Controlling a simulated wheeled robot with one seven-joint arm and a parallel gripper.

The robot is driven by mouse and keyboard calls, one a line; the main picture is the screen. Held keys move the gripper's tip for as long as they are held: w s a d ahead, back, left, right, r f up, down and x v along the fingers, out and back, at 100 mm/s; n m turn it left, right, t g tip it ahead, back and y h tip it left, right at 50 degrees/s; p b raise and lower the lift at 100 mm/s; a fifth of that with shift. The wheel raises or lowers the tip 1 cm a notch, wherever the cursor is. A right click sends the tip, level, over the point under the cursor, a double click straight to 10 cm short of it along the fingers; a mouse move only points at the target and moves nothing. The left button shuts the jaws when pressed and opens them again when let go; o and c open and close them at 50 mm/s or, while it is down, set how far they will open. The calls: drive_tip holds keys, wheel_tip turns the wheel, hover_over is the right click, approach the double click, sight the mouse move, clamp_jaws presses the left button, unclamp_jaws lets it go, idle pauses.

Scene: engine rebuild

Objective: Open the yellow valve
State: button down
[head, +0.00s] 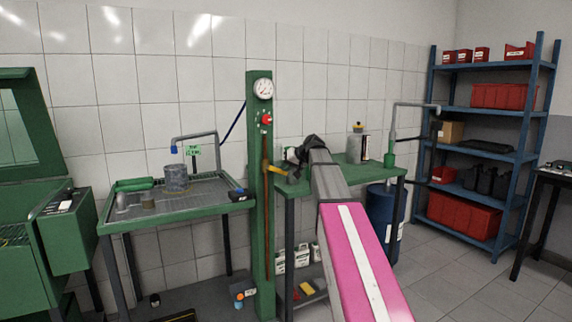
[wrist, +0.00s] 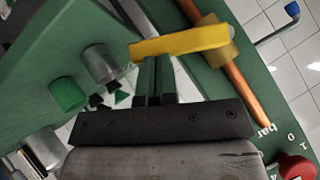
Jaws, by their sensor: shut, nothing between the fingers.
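The yellow valve (head: 274,168) sits on the copper pipe of the green post, and its lever sticks out to the right in the head view. In the wrist view the yellow lever (wrist: 178,43) lies across the picture just beyond my fingertips. My gripper (wrist: 157,65) is shut and empty, its tips right at the lever's near edge; I cannot tell whether they touch it. In the head view my gripper (head: 296,164) is partly hidden by my own arm, close to the right of the lever.
The green post (head: 259,220) carries a gauge (head: 263,88) and a red knob (head: 266,118). A green-framed wash table (head: 170,222) stands left, and a green bench (head: 375,174) with bottles stands right. A blue shelf (head: 490,154) is far right.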

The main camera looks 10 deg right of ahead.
sight(285, 174)
drive_tip(key=f+m+y, duration=0.1)
drive_tip(key=f+y, duration=0.1)
drive_tip(key=f+m+y, duration=0.1)
drive_tip(key=y, duration=0.1)
drive_tip(key=shift+s+a+f+m, duration=0.1)
drive_tip(key=shift+a+f+m, duration=0.15)
drive_tip(key=shift+a+m, duration=0.05)
drive_tip(key=shift+s+a+f+m+y, duration=0.2)
drive_tip(key=shift+a+f+m+y, duration=0.35)
drive_tip(key=shift+f+y, duration=0.25)
drive_tip(key=shift+a, duration=0.1)
